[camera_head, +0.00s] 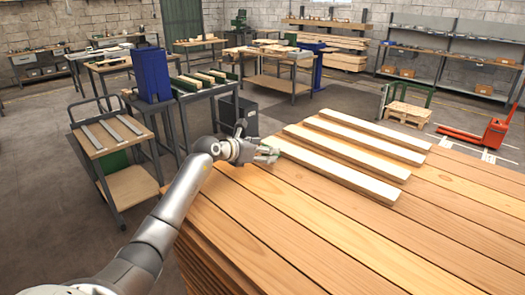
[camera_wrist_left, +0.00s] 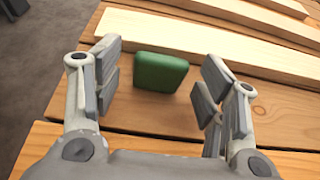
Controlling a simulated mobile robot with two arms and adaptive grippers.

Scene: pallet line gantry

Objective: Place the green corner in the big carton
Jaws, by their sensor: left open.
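The green corner (camera_wrist_left: 160,72) is a small dark green block with rounded edges. In the left wrist view it lies on the wooden planks, between and just beyond my open fingers. My left gripper (camera_wrist_left: 162,88) is open around it, with a gap visible on both sides. In the head view my left gripper (camera_head: 266,154) is low over the left edge of the plank stack, and the green corner cannot be clearly made out there. I cannot make out a big carton in either view. My right gripper is not in view.
Several pale boards (camera_head: 343,165) lie on the plank stack (camera_head: 320,225), just beyond my left gripper. A cart (camera_head: 112,135) with metal strips and a blue bin (camera_head: 152,76) stand to the left. A red pallet jack (camera_head: 493,134) is at the far right.

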